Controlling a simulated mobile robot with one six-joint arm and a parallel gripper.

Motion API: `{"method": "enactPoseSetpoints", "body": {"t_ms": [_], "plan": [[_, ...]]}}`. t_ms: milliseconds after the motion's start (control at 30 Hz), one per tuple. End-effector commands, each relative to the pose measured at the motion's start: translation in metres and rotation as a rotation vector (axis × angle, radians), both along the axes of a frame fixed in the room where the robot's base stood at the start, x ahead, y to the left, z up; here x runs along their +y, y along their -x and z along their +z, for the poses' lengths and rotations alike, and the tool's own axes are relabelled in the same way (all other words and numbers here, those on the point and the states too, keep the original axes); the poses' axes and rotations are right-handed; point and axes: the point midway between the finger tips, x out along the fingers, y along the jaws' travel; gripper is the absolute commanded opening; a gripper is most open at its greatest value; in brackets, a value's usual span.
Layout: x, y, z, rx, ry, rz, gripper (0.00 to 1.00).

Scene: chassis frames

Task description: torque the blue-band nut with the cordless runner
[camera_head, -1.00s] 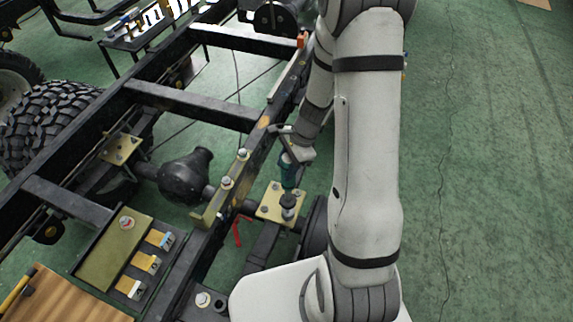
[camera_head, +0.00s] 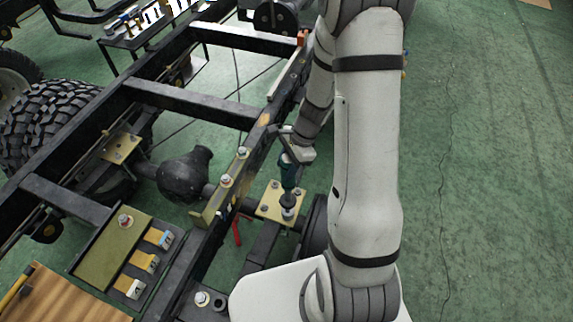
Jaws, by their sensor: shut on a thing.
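My gripper (camera_head: 291,155) is shut on the cordless runner (camera_head: 288,174), a teal and black tool that points downward. The runner's dark socket end (camera_head: 287,200) is over the front side of a yellowish plate (camera_head: 268,212) on the axle. A pale nut (camera_head: 288,213) shows just below the socket end; I cannot tell whether they touch. Other nuts stand at the plate's corners, such as one (camera_head: 275,184) at the back. Any blue band is too small to make out. My arm hides the area to the right of the tool.
A tray (camera_head: 101,255) with yellow blocks stands at lower left, next to a wooden board (camera_head: 62,300). The green floor at right is clear.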

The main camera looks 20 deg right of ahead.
Motion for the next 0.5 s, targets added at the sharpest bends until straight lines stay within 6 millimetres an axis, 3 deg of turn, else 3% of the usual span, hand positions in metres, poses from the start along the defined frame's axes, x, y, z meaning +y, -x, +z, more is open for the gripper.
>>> {"method": "enactPoseSetpoints", "body": {"t_ms": [500], "plan": [[-0.0002, -0.0004, -0.0068, -0.001, 0.0, 0.0, 0.0]]}}
